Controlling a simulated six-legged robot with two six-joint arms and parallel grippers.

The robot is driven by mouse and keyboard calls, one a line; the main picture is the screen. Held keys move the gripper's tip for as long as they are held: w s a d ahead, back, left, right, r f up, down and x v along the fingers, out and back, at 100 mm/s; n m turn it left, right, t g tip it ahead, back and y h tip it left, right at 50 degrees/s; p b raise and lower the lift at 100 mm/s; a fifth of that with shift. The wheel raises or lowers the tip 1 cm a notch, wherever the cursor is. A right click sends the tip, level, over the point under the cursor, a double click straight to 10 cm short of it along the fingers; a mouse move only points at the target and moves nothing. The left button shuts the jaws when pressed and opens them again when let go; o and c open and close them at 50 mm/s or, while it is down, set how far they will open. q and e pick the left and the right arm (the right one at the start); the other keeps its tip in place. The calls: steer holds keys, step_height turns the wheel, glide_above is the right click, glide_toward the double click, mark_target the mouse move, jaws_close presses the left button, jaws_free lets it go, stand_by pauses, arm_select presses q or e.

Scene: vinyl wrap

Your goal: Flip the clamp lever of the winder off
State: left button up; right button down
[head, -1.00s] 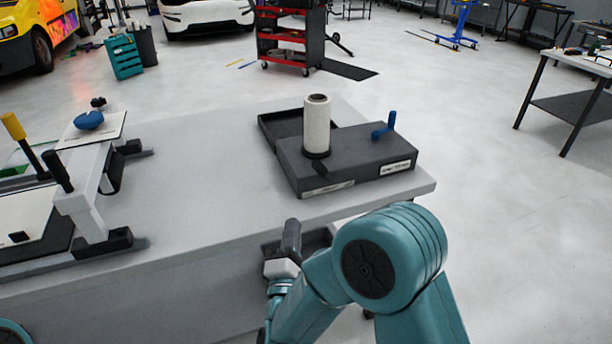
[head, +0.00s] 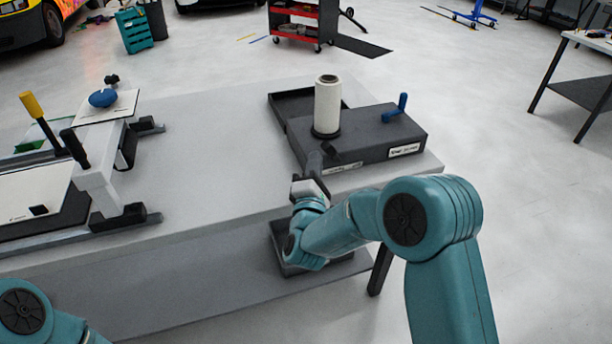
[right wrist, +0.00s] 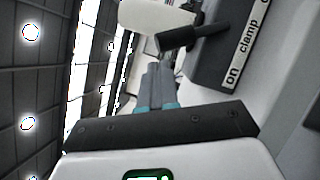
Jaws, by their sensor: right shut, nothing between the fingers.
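The winder (head: 375,138) is a dark grey box at the right end of the table, with an upright white roll (head: 327,104) on it. A short black lever, which looks like the clamp lever (head: 331,153), is at its front edge beside the roll. It also shows in the right wrist view (right wrist: 192,36), next to a white label (right wrist: 246,45) reading "on" and "clamp". My right gripper (head: 313,163) is shut and empty, close to the lever; its fingers (right wrist: 158,72) point towards it. I cannot tell whether they touch. My left gripper is out of view.
A blue crank handle (head: 397,108) stands at the winder's right rear. A dark open tray (head: 283,104) adjoins the winder's left side. A grey frame with black and yellow handles (head: 99,178) stands at the table's left. The table's middle (head: 215,165) is clear.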

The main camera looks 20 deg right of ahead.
mark_target(326, 152)
steer(key=shift+w+d+r, duration=0.2)
steer(key=shift+d, duration=0.15)
steer(key=shift+d+r, duration=0.1)
steer(key=shift+r, duration=0.05)
steer(key=shift+d+r+m+g, duration=0.2)
steer(key=shift+m+g, duration=0.1)
steer(key=shift+m, duration=0.2)
steer(key=shift+r+p, duration=0.15)
steer(key=shift+p, duration=0.15)
steer(key=shift+d+r+m+g+p, duration=0.45)
steer(key=shift+d+r+m, duration=0.2)
steer(key=shift+m, duration=0.35)
steer(key=d+r+m+g+y+p, duration=0.1)
steer(key=d+m+g+y+p, duration=0.1)
steer(key=d+m, duration=0.6)
steer(key=shift+w+d+g+y+p, duration=0.2)
steer(key=shift+d+g+y+p, duration=0.1)
steer(key=shift+d+g+p, duration=0.75)
